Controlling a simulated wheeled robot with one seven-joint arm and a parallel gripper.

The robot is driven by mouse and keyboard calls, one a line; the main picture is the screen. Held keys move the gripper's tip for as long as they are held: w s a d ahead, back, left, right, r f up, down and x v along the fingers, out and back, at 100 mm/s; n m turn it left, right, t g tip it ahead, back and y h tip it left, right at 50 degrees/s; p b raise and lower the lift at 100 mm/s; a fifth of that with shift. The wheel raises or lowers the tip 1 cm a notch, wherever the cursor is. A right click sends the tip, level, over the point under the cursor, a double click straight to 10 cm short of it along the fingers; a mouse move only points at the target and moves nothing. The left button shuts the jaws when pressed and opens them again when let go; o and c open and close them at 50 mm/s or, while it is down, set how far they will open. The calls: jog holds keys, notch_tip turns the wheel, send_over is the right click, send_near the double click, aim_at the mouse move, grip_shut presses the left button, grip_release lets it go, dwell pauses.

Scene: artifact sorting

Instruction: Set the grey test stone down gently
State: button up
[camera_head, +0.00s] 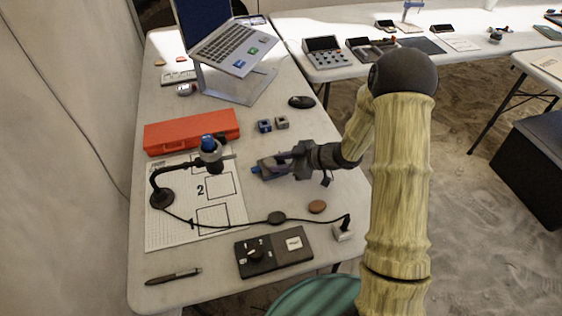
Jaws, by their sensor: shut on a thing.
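My gripper (268,168) reaches in from the right over the middle of the table, just right of the sheet. It is shut on the grey test stone, which is mostly hidden between the dark fingers. I cannot tell whether the stone touches the table. The white sheet (165,235) has outlined squares, one marked 2, and lies flat to the left of my gripper.
A black lamp (162,198) arches over the sheet, its cable running right. A red case (192,131) lies behind. Small blue and grey blocks (273,125) stand behind my gripper. A brown stone (317,206) and a black box (273,251) lie in front.

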jog(key=o, duration=0.7)
jog(key=p+v, duration=0.1)
jog(key=v, duration=1.1)
jog(key=shift+r, duration=0.1)
